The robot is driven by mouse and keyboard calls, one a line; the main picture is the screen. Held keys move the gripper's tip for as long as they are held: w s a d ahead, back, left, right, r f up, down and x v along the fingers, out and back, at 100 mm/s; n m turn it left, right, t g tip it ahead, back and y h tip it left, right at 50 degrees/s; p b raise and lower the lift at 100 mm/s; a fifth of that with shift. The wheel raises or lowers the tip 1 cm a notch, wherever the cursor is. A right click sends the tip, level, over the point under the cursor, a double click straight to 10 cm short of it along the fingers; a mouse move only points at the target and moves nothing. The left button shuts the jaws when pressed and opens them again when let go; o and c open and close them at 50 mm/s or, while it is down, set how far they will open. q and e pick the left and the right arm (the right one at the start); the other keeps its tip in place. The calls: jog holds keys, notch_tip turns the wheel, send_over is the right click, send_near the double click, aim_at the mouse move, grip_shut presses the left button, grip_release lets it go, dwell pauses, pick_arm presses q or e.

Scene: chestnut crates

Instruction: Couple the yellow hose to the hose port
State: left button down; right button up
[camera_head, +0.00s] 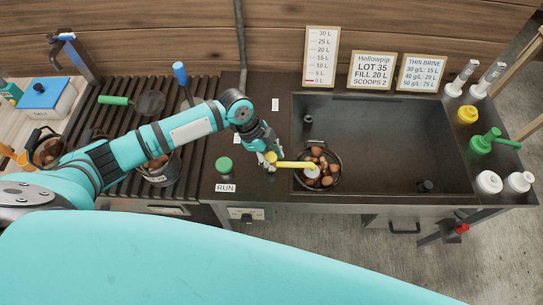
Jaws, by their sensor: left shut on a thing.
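The yellow hose (295,164) shows as a short yellow tube. It reaches right from my left gripper (269,158), across the basin's left edge and over a round dark basket of chestnuts (328,178). My left gripper is shut on its left end, above the counter; the fingers partly hide the grip. The tube's right end is above the basket, near a small white piece whose nature I cannot tell. I cannot pick out the hose port for certain; small dark fittings show in the basin (308,119). My right gripper is not in view.
The dark basin (390,99) is mostly bare right of the basket. A green button (224,164) is left of my gripper. Bottles and a yellow-topped container (467,115) stand along the right side. A slatted rack (112,111) with a bucket of chestnuts is at left.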

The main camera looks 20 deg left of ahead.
pick_arm(q)
jog(key=shift+f+b, duration=0.9)
jog(key=shift+f, duration=0.55)
jog(key=c, duration=0.8)
grip_release()
jog(key=shift+c, duration=0.2)
